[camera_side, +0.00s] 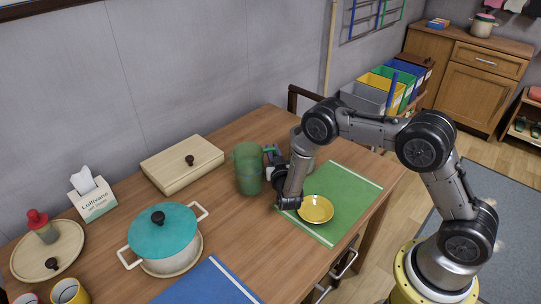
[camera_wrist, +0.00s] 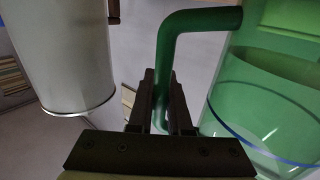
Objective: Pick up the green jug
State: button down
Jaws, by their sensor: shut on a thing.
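The green jug (camera_side: 248,169) is a see-through green vessel standing near the middle of the table, left of my gripper (camera_side: 273,158). In the wrist view the jug's clear green body (camera_wrist: 275,85) fills the right side, and its green handle (camera_wrist: 172,60) runs down between my gripper's fingers (camera_wrist: 163,90). My gripper is shut on the handle. In the side view my wrist partly hides the fingers and handle. I cannot tell whether the jug's base touches the table.
A grey cylinder (camera_wrist: 62,50) stands close left of the fingers. A yellow dish (camera_side: 316,209) lies on a green mat (camera_side: 352,186) below my arm. A teal-lidded pot (camera_side: 162,238), wooden box (camera_side: 182,164), tissue box (camera_side: 93,198) and blue mat (camera_side: 207,285) lie farther left.

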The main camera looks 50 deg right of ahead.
jog(key=s+a+r, duration=0.2)
jog(key=s+r, duration=1)
jog(key=s, duration=0.1)
jog(key=shift+s+a, duration=0.25)
jog(key=shift+s, duration=0.1)
